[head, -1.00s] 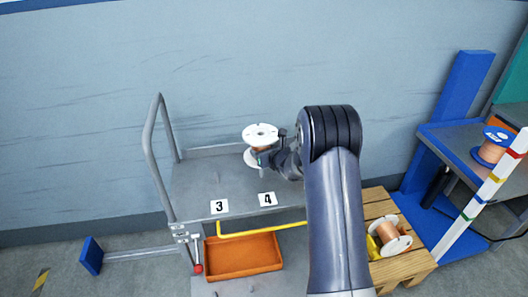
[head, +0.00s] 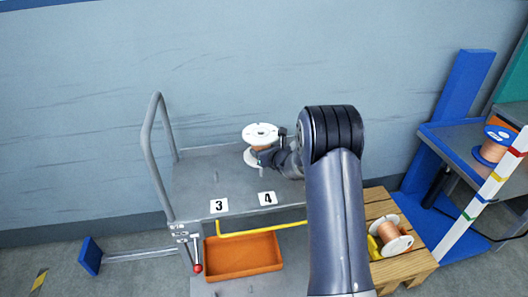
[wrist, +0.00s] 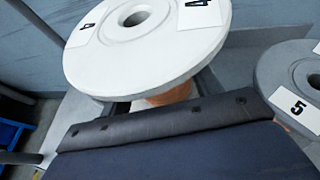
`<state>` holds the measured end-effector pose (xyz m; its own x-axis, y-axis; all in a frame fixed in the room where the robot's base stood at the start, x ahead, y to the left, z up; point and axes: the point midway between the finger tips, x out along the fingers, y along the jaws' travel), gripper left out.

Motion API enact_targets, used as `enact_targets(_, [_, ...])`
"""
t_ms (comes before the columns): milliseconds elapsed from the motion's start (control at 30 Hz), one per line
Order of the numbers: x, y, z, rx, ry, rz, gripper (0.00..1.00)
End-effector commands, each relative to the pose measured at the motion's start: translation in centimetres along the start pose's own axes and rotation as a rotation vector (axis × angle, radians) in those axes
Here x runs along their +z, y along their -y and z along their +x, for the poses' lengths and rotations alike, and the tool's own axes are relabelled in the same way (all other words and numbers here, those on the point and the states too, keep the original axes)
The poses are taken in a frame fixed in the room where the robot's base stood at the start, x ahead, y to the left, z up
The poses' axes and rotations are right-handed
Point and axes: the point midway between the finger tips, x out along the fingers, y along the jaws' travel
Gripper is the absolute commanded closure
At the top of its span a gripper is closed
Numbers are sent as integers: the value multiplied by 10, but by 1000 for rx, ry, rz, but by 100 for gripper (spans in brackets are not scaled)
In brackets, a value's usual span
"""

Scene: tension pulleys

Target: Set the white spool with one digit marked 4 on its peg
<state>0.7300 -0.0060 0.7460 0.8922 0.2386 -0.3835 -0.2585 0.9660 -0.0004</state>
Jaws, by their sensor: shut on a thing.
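The white spool (head: 260,132) with copper winding is held upright above the cart shelf, near the wall. In the wrist view its white flange (wrist: 145,50) shows labels with the single digit 4. My gripper (head: 268,156) is shut on this spool around its winding, between the flanges. A plate marked 4 (head: 267,198) sits on the front edge of the shelf, with a plate marked 3 (head: 219,205) to its left. No peg can be made out; my arm hides the right part of the shelf. I cannot tell whether the spool touches anything below.
A grey spool marked 5 (wrist: 290,85) is close on the right in the wrist view. The cart (head: 205,178) has a handle on the left and an orange tray (head: 243,256) below. Another spool (head: 394,237) lies on a wooden pallet. A blue-flanged spool (head: 494,144) stands on the right-hand table.

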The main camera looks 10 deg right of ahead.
Motion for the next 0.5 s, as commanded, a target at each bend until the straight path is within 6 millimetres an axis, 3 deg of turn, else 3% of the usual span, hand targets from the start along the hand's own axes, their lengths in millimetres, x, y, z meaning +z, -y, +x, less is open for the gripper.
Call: enact_targets(500, [-2, 0, 2, 0, 4, -1, 86])
